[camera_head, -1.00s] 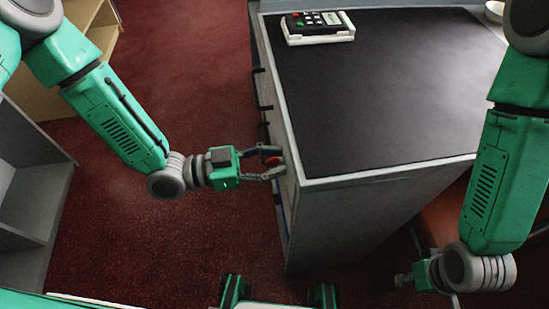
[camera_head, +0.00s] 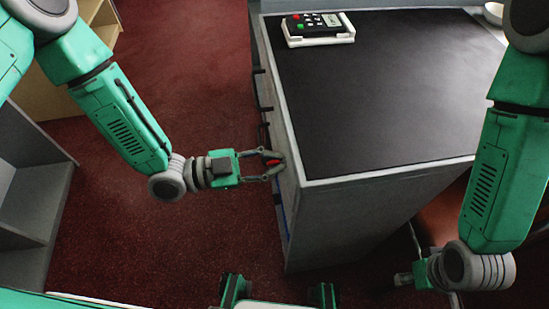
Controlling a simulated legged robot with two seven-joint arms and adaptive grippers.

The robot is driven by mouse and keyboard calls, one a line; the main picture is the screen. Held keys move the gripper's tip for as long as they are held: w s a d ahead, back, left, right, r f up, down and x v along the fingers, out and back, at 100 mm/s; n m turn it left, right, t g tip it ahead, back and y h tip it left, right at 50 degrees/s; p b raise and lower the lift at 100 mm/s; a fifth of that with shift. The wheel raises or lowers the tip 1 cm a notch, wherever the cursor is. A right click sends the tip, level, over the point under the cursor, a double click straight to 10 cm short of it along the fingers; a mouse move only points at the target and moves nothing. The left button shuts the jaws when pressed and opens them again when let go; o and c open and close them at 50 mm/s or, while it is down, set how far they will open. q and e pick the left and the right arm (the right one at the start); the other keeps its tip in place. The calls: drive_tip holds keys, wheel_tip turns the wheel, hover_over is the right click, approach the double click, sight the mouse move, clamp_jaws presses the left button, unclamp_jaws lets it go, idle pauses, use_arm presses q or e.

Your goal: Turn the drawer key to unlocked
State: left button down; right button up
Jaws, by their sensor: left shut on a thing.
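The drawer key is a small red piece (camera_head: 271,156) at the left side of the counter cabinet (camera_head: 350,215), near its front corner. My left gripper (camera_head: 272,165) is shut on the key, with one finger on each side of it. The key's turned position is too small and too covered to tell. Dark drawer handles (camera_head: 263,92) show along the same left side. My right gripper (camera_head: 404,279) is low at the right, beyond the cabinet's right side; whether it is open or shut is unclear.
A black and white keypad device (camera_head: 318,27) sits at the back left of the dark counter top (camera_head: 400,95). A white bowl (camera_head: 494,12) stands at the back right. Grey shelves (camera_head: 40,200) are at the left. Red carpet (camera_head: 190,100) lies open between.

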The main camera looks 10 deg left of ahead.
use_arm(q)
drive_tip(key=m, duration=0.3)
drive_tip(key=shift+m+p, duration=0.3)
drive_tip(key=shift+m, duration=0.1)
drive_tip(key=m, duration=0.3)
drive_tip(key=shift+m+p, duration=0.3)
drive_tip(key=shift+p, duration=0.05)
drive_tip(key=m, duration=0.4)
drive_tip(key=shift+s+f+p, duration=0.1)
drive_tip(key=shift+p, duration=0.3)
drive_tip(key=shift+f+m, duration=0.1)
drive_tip(key=shift+m, duration=1)
drive_tip(key=shift+s+f, duration=0.1)
drive_tip(key=c, duration=1.6)
unclamp_jaws()
drive_tip(key=shift+c, duration=0.2)
